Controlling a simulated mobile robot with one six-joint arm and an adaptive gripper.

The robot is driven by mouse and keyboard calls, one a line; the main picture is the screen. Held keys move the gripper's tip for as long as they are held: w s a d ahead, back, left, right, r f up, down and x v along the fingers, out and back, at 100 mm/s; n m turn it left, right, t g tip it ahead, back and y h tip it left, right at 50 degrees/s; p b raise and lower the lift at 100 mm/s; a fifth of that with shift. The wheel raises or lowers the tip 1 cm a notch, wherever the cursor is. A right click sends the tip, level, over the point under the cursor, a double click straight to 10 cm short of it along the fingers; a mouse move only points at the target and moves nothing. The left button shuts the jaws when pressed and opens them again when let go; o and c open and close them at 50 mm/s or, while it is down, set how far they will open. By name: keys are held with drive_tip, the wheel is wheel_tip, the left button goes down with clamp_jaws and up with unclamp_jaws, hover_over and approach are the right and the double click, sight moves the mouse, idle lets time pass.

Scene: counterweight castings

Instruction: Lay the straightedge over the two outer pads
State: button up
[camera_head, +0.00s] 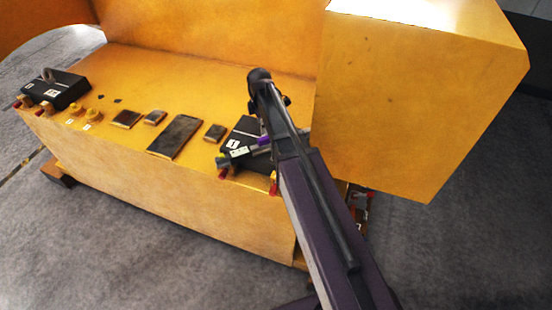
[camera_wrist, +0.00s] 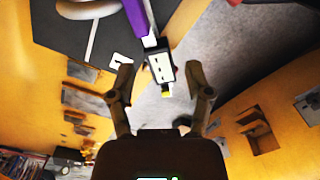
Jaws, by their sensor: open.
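My gripper (camera_wrist: 161,86) is open, its two fingers spread apart in the wrist view. Between and beyond the fingertips is a dark block with a white label (camera_wrist: 162,68) and a yellow tip, joined to a purple part (camera_wrist: 138,18); neither finger clearly touches it. In the head view the labelled block (camera_head: 238,154) and purple part (camera_head: 264,141) are at the ledge's right end, partly behind my arm. Dark pad-like rectangles lie along the yellow ledge: a left one (camera_head: 126,118), a large middle one (camera_head: 175,137) and a right one (camera_head: 214,131). I cannot identify the straightedge with certainty.
A black box (camera_head: 68,90) stands at the ledge's left end; another black box (camera_head: 243,132) is at the right, partly behind my arm. Small yellow knobs (camera_head: 76,110) are near the left box. A tall yellow block (camera_head: 415,90) rises at right. Grey floor lies in front.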

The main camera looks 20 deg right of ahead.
drive_tip(key=s+m, duration=1.7)
drive_tip(key=s, duration=0.3)
drive_tip(key=shift+s+d+m, duration=0.2)
drive_tip(key=shift+d+m, duration=0.1)
drive_tip(key=shift+d, duration=0.15)
drive_tip(key=shift+o, duration=0.4)
drive_tip(key=w+a+r+n+p, duration=0.1)
drive_tip(key=w+r+n+p, duration=0.1)
drive_tip(key=w+n, duration=1.7)
drive_tip(key=w, duration=0.4)
drive_tip(key=shift+w+n, duration=0.15)
drive_tip(key=shift+n, duration=0.25)
